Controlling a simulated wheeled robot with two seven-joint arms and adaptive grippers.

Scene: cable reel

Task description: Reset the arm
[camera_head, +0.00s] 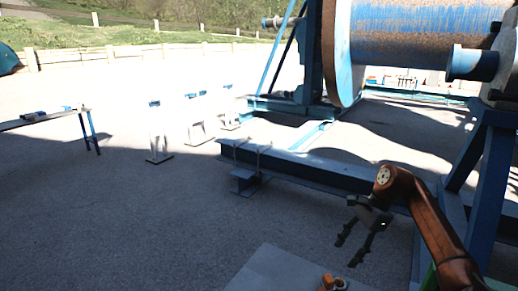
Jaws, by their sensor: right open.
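My right arm (428,215) is brown-orange and comes in from the lower right, bent at a joint near its top. My right gripper (348,252) hangs from it, dark, with its two fingers spread apart and nothing between them. It points down and to the left over the paved ground, in front of a blue steel beam. My left gripper is not in view.
A large cable reel (420,38) with a rusty blue drum stands on blue supports (492,170) at the upper right. A long blue beam (310,172) lies low behind my gripper. White stands (158,130) and a table (45,119) are at left. Pavement at lower left is clear.

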